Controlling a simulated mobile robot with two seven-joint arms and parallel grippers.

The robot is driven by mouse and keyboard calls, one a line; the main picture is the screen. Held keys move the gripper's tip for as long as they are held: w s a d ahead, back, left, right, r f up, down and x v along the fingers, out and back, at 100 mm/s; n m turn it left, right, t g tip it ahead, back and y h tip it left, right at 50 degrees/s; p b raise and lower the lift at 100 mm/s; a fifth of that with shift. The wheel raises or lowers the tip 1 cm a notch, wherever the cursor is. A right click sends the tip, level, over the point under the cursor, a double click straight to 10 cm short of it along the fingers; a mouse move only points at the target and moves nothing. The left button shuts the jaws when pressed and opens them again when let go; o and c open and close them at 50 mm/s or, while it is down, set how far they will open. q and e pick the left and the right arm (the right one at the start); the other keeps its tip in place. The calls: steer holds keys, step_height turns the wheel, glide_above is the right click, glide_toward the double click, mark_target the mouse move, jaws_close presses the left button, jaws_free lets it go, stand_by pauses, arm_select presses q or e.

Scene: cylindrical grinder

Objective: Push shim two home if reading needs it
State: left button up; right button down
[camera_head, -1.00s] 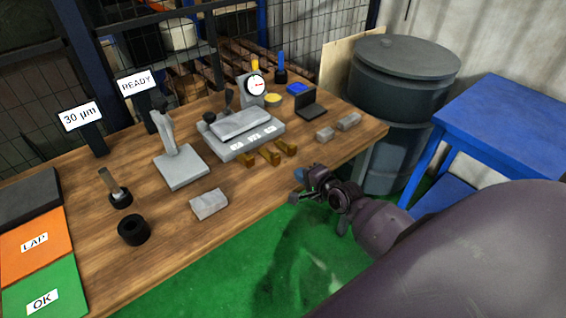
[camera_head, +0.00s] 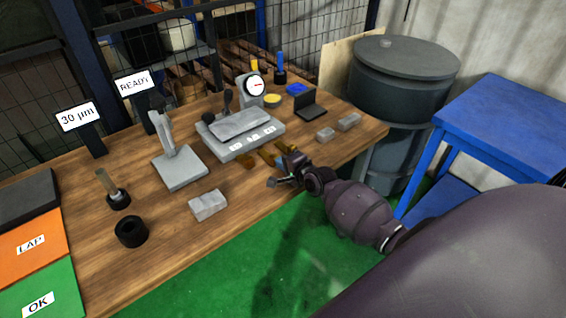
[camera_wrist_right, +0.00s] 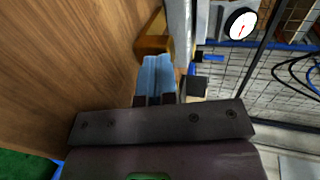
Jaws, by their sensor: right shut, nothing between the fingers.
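Several brass shims stick out from the front of the grey fixture block (camera_head: 242,138). The left shim (camera_head: 246,161) and the middle shim (camera_head: 266,155) show, and the right one (camera_head: 286,146) is partly behind my right gripper (camera_head: 282,162). That gripper is shut and empty at the front of the shims. In the right wrist view its blue fingertips (camera_wrist_right: 155,78) point at a brass shim (camera_wrist_right: 153,38); I cannot tell whether they touch it. The dial gauge (camera_head: 255,86) stands behind the block. A sign (camera_head: 78,116) reads "30 µm". My left gripper is not in view.
A grey stand (camera_head: 178,165), a grey block (camera_head: 208,204) and a black ring (camera_head: 131,231) are on the wooden table left of the fixture. Orange LAP (camera_head: 30,243) and green OK (camera_head: 40,290) pads lie at lower left.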

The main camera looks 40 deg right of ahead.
mark_target(274, 154)
steer(key=w, duration=0.2)
steer(key=w+b, duration=0.1)
steer(key=w, duration=0.1)
steer(key=shift+w+a+f, duration=0.1)
steer(key=shift+w+a, duration=0.1)
steer(key=shift+w, duration=0.3)
